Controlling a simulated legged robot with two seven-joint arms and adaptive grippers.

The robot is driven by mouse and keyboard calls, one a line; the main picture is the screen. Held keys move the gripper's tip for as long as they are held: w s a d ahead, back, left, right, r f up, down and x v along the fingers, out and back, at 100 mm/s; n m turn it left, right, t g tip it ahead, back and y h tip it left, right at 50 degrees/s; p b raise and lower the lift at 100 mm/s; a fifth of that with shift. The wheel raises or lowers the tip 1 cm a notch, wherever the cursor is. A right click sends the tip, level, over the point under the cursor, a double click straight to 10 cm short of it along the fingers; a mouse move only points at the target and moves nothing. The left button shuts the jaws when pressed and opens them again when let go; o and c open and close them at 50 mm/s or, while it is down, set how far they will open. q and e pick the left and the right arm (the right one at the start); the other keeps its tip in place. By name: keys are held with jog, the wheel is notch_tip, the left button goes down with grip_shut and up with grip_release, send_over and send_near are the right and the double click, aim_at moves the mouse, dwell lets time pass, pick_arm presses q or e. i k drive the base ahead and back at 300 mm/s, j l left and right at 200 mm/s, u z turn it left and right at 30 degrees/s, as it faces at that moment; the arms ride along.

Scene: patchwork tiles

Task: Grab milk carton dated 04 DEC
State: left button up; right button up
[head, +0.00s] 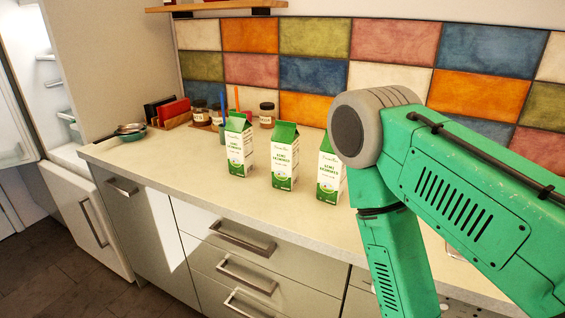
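Three white and green milk cartons stand upright in a row on the pale counter (130,157): a left carton (240,150), a middle carton (285,160) and a right carton (328,172). My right arm covers part of the right carton. The cartons' dates are too small to read, so I cannot tell which one is dated 04 DEC. My green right arm reaches in from the right, in front of the counter; its gripper is outside the view. My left gripper is not in view.
Jars (267,115), cups with utensils and a red box (172,110) stand at the back left. A bowl (131,133) sits at the counter's left end. An open fridge (22,120) is at far left. A shelf (215,6) hangs above. The counter's front left is clear.

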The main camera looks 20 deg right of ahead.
aim_at(285, 139)
jog(key=i+j+z, duration=0.15)
jog(key=i+j, duration=0.2)
jog(key=i, duration=0.15)
jog(key=i+j+z, duration=0.15)
jog(key=i+j, duration=0.25)
jog(key=i, duration=0.1)
